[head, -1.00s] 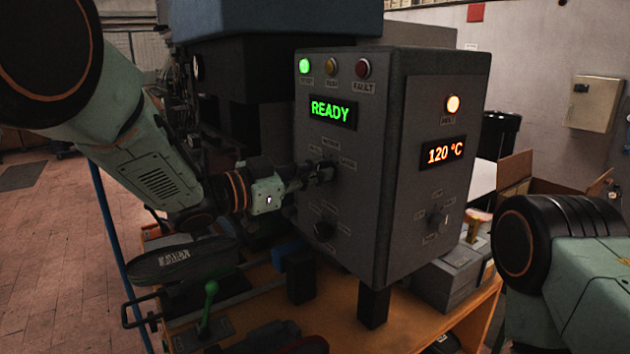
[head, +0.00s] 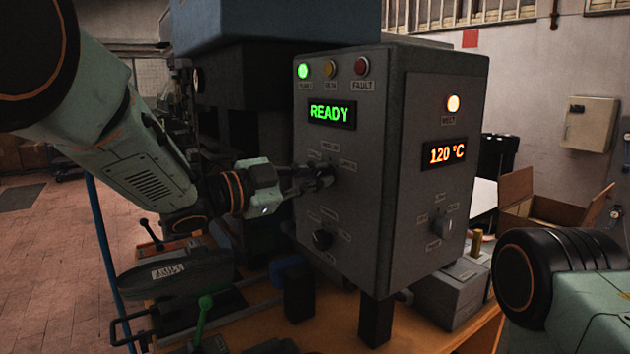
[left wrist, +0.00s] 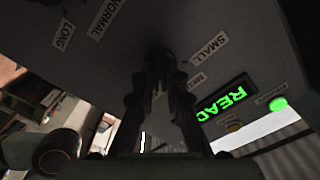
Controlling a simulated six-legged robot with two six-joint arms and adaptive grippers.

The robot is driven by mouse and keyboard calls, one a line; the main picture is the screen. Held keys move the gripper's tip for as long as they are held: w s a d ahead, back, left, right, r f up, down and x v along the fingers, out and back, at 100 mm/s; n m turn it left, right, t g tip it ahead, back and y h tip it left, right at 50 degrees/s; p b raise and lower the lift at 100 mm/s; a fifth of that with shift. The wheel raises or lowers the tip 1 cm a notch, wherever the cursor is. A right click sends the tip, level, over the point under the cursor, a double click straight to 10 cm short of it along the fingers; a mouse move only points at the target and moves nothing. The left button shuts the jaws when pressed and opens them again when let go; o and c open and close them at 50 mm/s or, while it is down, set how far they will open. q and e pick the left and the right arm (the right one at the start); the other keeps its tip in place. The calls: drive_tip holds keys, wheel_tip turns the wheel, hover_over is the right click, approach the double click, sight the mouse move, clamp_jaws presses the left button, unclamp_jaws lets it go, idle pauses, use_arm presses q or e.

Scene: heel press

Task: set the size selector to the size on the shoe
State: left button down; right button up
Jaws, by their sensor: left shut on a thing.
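The size selector is the upper dial on the grey control box (head: 375,225); its labels stand around it. Its dark knob (left wrist: 158,60) is between my fingertips in the left wrist view, and my fingers hide most of it in the head view. My left gripper (head: 327,178) is shut on this knob. The SMALL label (left wrist: 208,48) is readable beside it, another label is partly hidden by a finger. The knob's pointer cannot be made out. A long dark shape (head: 205,272) with a white label, perhaps the shoe, lies lower left; its print is unreadable. My right gripper is out of view.
A second dial (head: 322,239) sits below the selector, with NORMAL (left wrist: 106,17) and LONG (left wrist: 64,34) labels. The box shows a green READY display (head: 331,112) and 120 °C (head: 444,152). An open carton (head: 545,200) is right.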

use_arm(q)
drive_tip(key=shift+f, duration=0.1)
drive_tip(key=c, duration=1.4)
unclamp_jaws()
drive_tip(key=shift+a, duration=0.15)
drive_tip(key=shift+v, duration=5.95)
drive_tip(key=shift+s, duration=0.1)
